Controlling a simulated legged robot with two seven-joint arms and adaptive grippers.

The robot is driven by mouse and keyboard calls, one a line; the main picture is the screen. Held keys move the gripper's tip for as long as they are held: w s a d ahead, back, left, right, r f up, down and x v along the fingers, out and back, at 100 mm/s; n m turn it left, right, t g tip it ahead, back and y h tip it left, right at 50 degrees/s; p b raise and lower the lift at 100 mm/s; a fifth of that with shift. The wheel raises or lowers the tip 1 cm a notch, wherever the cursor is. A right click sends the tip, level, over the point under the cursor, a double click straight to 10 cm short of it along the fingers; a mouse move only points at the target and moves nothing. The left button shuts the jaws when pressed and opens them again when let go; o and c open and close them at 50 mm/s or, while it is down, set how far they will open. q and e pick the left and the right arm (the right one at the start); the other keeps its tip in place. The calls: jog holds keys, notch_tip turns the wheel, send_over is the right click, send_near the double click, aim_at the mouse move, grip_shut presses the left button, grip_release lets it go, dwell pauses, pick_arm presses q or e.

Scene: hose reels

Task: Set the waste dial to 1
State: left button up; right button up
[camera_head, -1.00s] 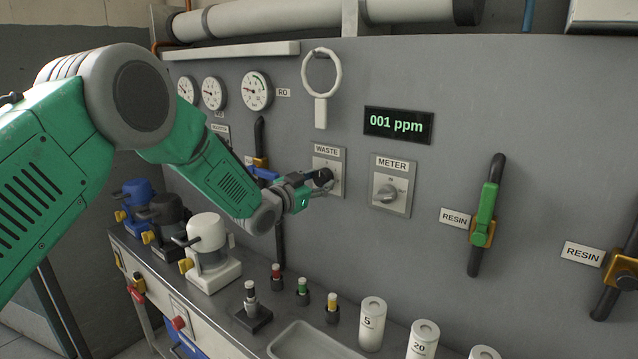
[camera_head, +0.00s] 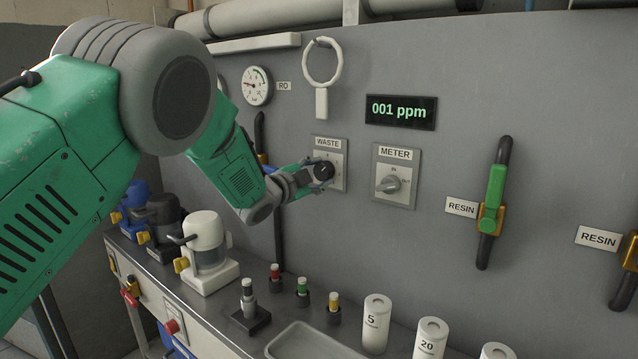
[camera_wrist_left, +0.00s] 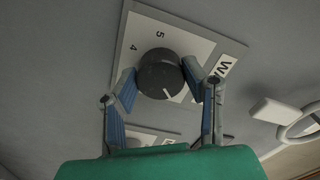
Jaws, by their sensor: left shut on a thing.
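The waste dial (camera_head: 324,171) is a dark round knob on a pale plate labelled WASTE (camera_head: 328,143), on the grey panel. In the left wrist view the dial (camera_wrist_left: 160,72) sits between my two blue-grey fingers, which touch its sides. Its white pointer mark faces the lower edge of that picture. The numbers 4 and 5 show at the upper left of the plate (camera_wrist_left: 152,28); other numbers are hidden. My left gripper (camera_head: 318,174) is shut on the dial. My right gripper is in neither view.
The METER plate (camera_head: 409,193) with its grey knob is just right of the waste plate. A white ring on a tag (camera_head: 322,75) hangs above. A display (camera_head: 401,111) reads 001 ppm. A white pump (camera_head: 207,255), small bottles and a tray (camera_head: 312,342) stand on the bench below.

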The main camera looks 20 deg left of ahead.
pick_arm(q)
jog(key=shift+d+m+b, duration=0.1)
jog(key=shift+m+b, duration=0.25)
jog(key=shift+m, duration=0.25)
jog(key=o, duration=1.1)
jog(key=shift+d, duration=0.1)
jog(key=v, duration=1.2)
jog(key=shift+f, duration=0.1)
jog(key=shift+f, duration=0.1)
